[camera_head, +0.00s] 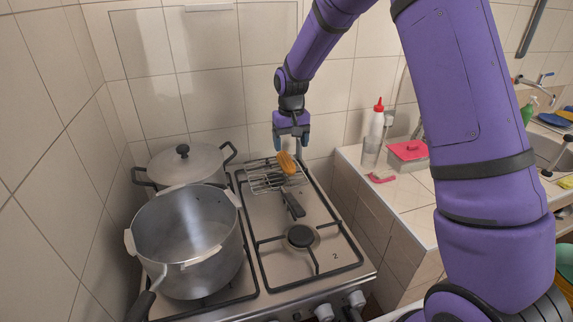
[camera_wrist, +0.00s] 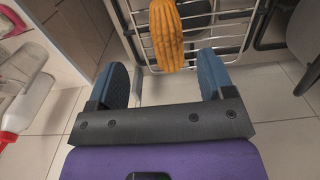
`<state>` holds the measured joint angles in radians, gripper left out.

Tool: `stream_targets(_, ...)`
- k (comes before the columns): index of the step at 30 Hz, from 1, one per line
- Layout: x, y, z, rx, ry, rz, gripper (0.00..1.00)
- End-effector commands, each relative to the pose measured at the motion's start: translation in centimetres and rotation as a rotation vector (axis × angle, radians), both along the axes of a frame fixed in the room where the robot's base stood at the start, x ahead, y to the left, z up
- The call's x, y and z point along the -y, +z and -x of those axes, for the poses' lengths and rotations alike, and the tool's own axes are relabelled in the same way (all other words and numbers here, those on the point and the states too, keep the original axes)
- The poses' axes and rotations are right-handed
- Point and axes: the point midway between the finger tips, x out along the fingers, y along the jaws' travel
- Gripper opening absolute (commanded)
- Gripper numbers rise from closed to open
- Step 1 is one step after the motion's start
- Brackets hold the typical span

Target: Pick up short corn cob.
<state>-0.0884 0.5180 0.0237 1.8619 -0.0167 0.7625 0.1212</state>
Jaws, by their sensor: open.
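The short corn cob (camera_head: 287,163) is orange-yellow and lies on a wire rack (camera_head: 262,181) over the back right of the stove. In the wrist view the cob (camera_wrist: 180,32) lies lengthwise on the rack (camera_wrist: 229,42), its near end ahead of the gap between the fingers. My gripper (camera_head: 291,141) is above the back of the stove, just behind and over the cob. In the wrist view my gripper (camera_wrist: 166,85) is open, with blue fingertips apart and nothing between them. The cob's far end is cut off by the wrist frame.
A large open pot (camera_head: 190,240) stands at the front left of the stove (camera_head: 318,262), and a lidded pot (camera_head: 185,165) behind it. A counter on the right holds a white bottle with a red cap (camera_head: 377,122), a glass (camera_head: 370,152) and a red-topped box (camera_head: 407,153). Tiled wall stands close behind.

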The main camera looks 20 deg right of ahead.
Motion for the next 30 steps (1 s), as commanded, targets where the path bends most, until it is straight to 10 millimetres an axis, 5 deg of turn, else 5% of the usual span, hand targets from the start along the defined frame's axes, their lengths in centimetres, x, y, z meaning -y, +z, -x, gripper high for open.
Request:
stream_targets(22, -0.8, -7.6, -0.5, -0.002, 0.001, 0.001, 0.75)
stream_targets(30, -0.8, -8.1, -0.5, 0.001, 0.000, 0.000, 0.75)
